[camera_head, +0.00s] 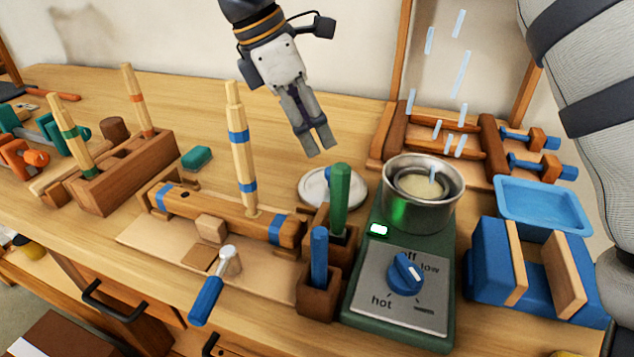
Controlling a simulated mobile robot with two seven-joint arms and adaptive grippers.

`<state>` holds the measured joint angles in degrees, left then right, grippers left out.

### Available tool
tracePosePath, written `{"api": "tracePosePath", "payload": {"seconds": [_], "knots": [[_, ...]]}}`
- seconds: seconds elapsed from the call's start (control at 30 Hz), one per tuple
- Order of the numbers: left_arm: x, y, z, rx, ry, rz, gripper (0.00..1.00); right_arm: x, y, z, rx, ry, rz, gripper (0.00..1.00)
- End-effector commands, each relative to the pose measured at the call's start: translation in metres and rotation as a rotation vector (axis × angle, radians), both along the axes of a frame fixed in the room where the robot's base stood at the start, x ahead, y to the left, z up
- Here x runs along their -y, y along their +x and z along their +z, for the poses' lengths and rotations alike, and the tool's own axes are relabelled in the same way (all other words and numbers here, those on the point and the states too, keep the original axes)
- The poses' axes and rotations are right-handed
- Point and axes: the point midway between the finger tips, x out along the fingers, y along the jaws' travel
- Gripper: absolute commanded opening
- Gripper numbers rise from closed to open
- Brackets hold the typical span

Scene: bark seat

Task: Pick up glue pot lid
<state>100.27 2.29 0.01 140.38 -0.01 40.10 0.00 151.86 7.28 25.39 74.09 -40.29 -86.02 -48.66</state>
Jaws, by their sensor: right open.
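The glue pot lid (316,189) appears as a pale round disc lying on the bench, left of the glue pot, partly hidden behind a green handle. The metal glue pot (420,211) stands uncovered on the green heater, with pale content inside. My right gripper (319,149) hangs above and behind the lid, pointing down, open and empty. Its fingertips are apart from the lid. My left gripper is not in view.
The green handle (340,190) and a blue handle (319,257) stand upright in wooden holders in front of the lid. A pale wooden post (241,150) rises left of it. The heater (376,315) has a blue knob. A blue tray (543,233) lies at right.

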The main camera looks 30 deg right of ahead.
Motion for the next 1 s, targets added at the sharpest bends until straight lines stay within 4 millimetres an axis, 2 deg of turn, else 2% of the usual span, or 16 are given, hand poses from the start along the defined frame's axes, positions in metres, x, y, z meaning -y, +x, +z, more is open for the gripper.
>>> {"api": "tracePosePath", "payload": {"seconds": [0.1,0.27,0.4,0.5,0.77,1.0], "knots": [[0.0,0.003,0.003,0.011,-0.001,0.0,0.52,0.01,-0.003,-0.022,0.0,0.002,-0.001,0.49],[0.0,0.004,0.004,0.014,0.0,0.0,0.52,0.017,-0.003,-0.042,0.002,0.002,-0.001,0.49],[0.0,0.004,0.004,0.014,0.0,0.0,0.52,0.028,0.001,-0.069,-0.001,0.002,-0.001,0.49],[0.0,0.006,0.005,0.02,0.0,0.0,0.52,0.033,-0.001,-0.081,0.002,0.003,-0.001,0.49],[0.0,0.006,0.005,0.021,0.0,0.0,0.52,0.035,-0.001,-0.087,0.003,0.0,0.0,0.49],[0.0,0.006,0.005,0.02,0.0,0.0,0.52,0.035,-0.001,-0.087,0.004,0.0,-0.001,0.0]]}}
